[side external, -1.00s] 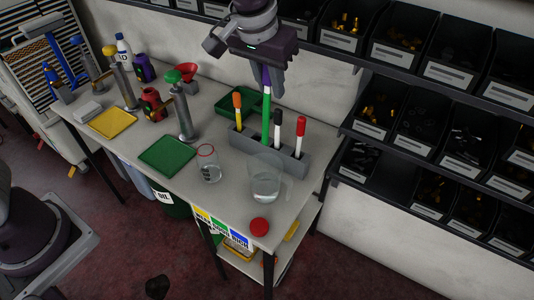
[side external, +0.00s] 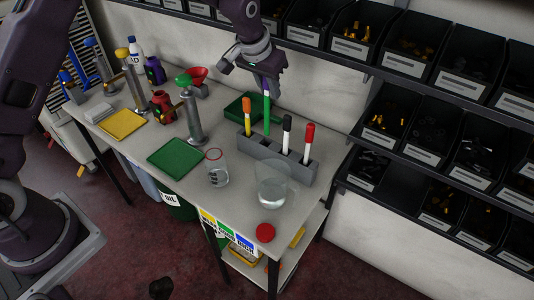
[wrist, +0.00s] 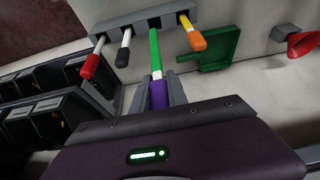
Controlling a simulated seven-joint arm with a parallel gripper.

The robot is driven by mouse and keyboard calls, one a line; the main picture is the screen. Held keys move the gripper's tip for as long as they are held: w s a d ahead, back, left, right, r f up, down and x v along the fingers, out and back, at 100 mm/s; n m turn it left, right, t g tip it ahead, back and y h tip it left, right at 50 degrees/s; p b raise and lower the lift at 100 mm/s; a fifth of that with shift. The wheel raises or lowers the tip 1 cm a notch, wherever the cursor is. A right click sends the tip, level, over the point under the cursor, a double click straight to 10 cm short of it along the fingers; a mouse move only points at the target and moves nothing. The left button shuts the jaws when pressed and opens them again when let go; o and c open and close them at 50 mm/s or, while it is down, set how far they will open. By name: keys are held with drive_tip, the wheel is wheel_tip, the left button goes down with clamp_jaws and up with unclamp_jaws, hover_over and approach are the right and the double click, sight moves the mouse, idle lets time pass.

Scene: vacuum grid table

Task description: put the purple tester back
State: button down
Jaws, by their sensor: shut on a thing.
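The purple tester, with a purple handle and a long green shaft (side external: 266,113), hangs almost upright below my gripper (side external: 265,88). In the wrist view the gripper (wrist: 158,98) is shut on the purple handle (wrist: 158,94), with the green shaft (wrist: 154,48) extending away from it. The grey rack (side external: 248,146) also shows in the wrist view (wrist: 110,24). The shaft's lower end is at the rack, between the orange and the black testers; I cannot tell whether it is inside a slot or just above one.
The rack holds an orange tester (side external: 247,117), a black one (side external: 286,132) and a red one (side external: 308,142). A clear beaker (side external: 273,190) and a smaller glass (side external: 217,170) stand in front. A green tray (side external: 240,106) lies behind. Parts bins (side external: 345,45) line the wall.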

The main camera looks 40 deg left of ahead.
sight(266, 114)
drive_tip(key=f, duration=1)
drive_tip(key=shift+w+a+f, duration=0.2)
drive_tip(key=shift+a, duration=0.1)
drive_tip(key=c, duration=1.3)
unclamp_jaws()
drive_tip(key=shift+f, duration=0.1)
